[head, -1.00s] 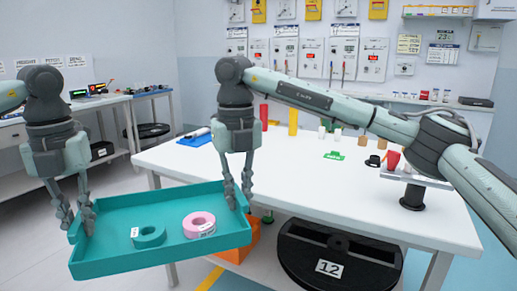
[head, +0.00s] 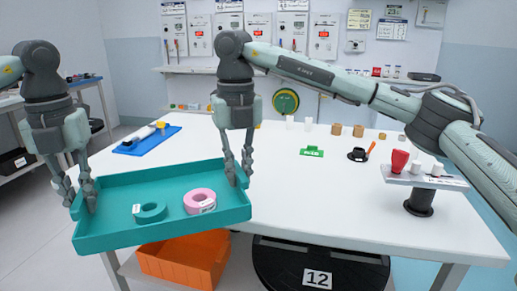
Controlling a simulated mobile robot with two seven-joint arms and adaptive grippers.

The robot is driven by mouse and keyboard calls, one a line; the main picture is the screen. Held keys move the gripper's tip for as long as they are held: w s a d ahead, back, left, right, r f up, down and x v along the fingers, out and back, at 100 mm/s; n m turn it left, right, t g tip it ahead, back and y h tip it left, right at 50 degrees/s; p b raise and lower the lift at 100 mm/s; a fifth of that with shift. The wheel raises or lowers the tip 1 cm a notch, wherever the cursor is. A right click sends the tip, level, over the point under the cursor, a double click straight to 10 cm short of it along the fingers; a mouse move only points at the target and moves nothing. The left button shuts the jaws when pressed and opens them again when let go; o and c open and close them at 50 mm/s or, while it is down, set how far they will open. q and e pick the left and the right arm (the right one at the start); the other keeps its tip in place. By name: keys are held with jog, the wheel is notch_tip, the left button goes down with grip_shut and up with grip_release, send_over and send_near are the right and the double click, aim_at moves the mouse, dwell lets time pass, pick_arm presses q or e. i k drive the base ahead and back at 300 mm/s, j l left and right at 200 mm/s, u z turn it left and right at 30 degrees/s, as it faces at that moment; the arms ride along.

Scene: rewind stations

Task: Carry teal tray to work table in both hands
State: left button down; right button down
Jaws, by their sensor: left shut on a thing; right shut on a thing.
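The teal tray (head: 120,235) is held about level in front of the white work table (head: 290,208), overlapping its near left edge in the head view. A teal tape roll (head: 149,213) and a pink tape roll (head: 200,201) lie flat in it, side by side. My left gripper (head: 78,197) is shut on the tray's left wall. My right gripper (head: 238,174) is shut on the tray's right wall near the far corner. I cannot tell the gap between tray and table.
A blue mat (head: 147,139) with tools lies at the table's far left. A green item (head: 312,152), a black ring holder (head: 358,154) and a stand with a red cup (head: 399,161) occupy the right. An orange bin (head: 185,262) sits below. The table's middle is clear.

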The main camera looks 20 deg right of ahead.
aim_at(287, 168)
jog(key=i+j+z, duration=0.1)
jog(key=i+z, duration=0.15)
jog(key=z, duration=0.15)
jog(key=i+j+z, duration=0.1)
jog(key=z, duration=0.3)
jog(key=i+j+z, duration=0.15)
jog(key=i, duration=0.2)
jog(key=i+j+z, duration=0.2)
jog(key=i, duration=0.15)
jog(key=l, duration=0.1)
